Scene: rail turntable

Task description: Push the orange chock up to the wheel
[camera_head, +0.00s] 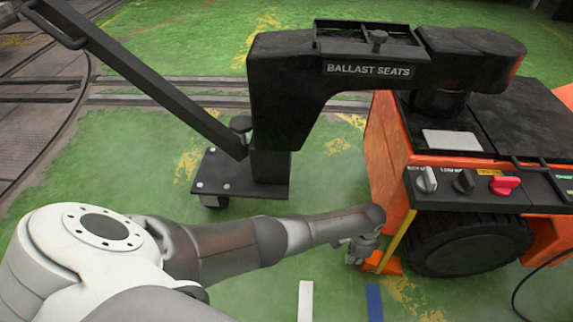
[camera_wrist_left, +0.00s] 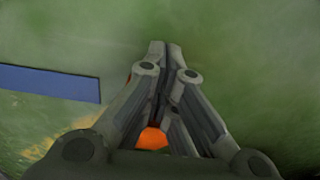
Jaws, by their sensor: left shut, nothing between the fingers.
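The orange chock (camera_head: 392,265) lies on the green floor just left of the black wheel (camera_head: 468,244) of the orange machine. My left gripper (camera_head: 354,262) is low beside the chock, on its left, and partly hides it. Whether gripper and chock touch, or chock and wheel touch, I cannot tell. In the left wrist view the fingers (camera_wrist_left: 166,50) are closed together and hold nothing. A small orange patch (camera_wrist_left: 152,138), likely the chock, shows through the finger linkages. My right gripper is in neither view.
The orange machine (camera_head: 388,150) carries a panel with a red knob (camera_head: 504,185). A black arm marked BALLAST SEATS (camera_head: 290,75) ends over a wheeled plate (camera_head: 215,178). White (camera_head: 305,300) and blue (camera_head: 374,302) strips mark the floor. A black cable (camera_head: 522,285) lies right.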

